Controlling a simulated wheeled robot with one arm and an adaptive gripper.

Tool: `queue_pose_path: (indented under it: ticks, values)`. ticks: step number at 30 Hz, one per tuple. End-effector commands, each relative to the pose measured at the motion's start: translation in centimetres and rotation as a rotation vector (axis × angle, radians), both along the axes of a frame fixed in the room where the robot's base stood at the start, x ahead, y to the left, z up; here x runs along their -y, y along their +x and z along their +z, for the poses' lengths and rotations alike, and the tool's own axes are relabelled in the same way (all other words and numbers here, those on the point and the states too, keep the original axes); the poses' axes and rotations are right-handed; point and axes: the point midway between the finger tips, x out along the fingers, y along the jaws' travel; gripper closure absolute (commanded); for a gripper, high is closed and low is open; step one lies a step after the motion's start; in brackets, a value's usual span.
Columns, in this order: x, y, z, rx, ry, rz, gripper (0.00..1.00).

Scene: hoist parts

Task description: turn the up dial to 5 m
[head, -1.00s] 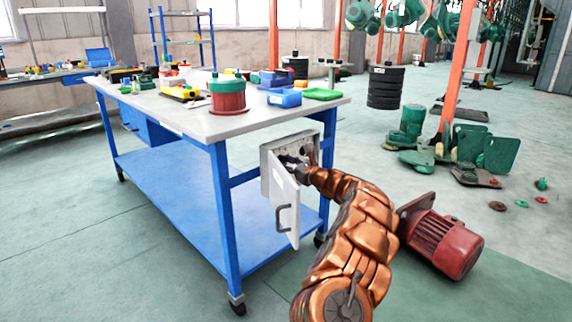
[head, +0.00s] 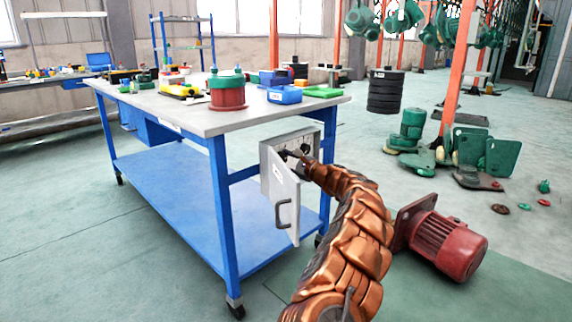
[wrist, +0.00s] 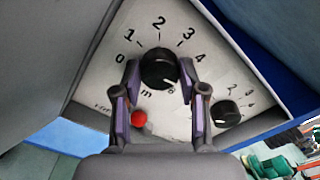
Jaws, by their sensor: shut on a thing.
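In the wrist view a large black dial (wrist: 158,69) sits on a pale panel (wrist: 185,22) with the numbers 0 to 4 around its upper side. My gripper (wrist: 160,78) has its two fingers shut on the dial, one on each side. A pale mark on the knob's lower right rim points down and right, past the 4. The right finger covers part of the scale there, and I cannot read a 5 or an up label. In the head view my gripper (head: 291,153) reaches into the open control box (head: 264,165) under the table's right end.
A smaller black dial (wrist: 226,112) and a red button (wrist: 138,118) are close to my fingers. The box door (head: 284,200) hangs open in front. A table (head: 180,122) stands above the box, and a red motor (head: 440,243) lies on the floor at right.

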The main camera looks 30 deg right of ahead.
Motion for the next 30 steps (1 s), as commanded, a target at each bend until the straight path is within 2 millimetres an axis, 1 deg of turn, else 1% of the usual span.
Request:
queue_pose_path:
  ticks: [6,17,18,25,30]
  values:
    - [-0.04,0.03,0.09,0.01,-0.036,0.0,0.93]
    - [-0.04,0.03,0.13,0.01,-0.039,0.0,0.93]
    - [-0.04,0.04,0.14,0.01,-0.039,0.0,0.56]
    - [-0.01,0.02,0.06,0.009,-0.038,0.0,0.33]
    - [0.0,0.01,0.04,0.009,-0.037,0.0,0.33]
